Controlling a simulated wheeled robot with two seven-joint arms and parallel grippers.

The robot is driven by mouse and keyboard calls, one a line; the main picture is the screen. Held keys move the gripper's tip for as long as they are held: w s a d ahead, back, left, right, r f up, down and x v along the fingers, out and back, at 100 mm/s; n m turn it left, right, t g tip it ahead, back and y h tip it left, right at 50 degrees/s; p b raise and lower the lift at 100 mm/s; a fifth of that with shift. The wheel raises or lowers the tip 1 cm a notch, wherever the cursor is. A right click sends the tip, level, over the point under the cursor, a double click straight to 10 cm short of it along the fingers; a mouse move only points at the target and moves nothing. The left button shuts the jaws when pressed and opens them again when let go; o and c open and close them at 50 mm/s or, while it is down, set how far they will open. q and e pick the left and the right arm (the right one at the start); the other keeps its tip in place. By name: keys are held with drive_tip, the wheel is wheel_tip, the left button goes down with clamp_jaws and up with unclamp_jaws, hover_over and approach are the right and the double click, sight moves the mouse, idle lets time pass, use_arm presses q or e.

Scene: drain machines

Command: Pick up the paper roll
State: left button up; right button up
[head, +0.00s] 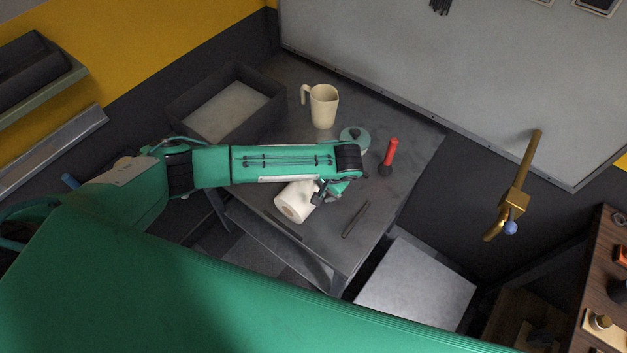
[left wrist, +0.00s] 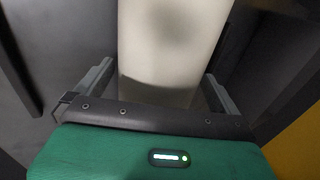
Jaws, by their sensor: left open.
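The white paper roll (head: 291,206) lies on its side on the dark table (head: 390,165), near the front edge, with its round end toward the front left. My left arm reaches over it from the left, and my left gripper (head: 328,190) is at its right end, partly hidden by the wrist. In the left wrist view the paper roll (left wrist: 170,45) fills the middle, between the two open fingers of the left gripper (left wrist: 160,90). Dark gaps or edges show beside the roll; whether a finger touches it I cannot tell. My right gripper is not in view.
A thin dark bar (head: 355,219) lies right of the roll. A brass tap (head: 514,200) is at the right wall.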

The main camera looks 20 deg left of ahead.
use_arm(q)
drive_tip(key=c, duration=0.9)
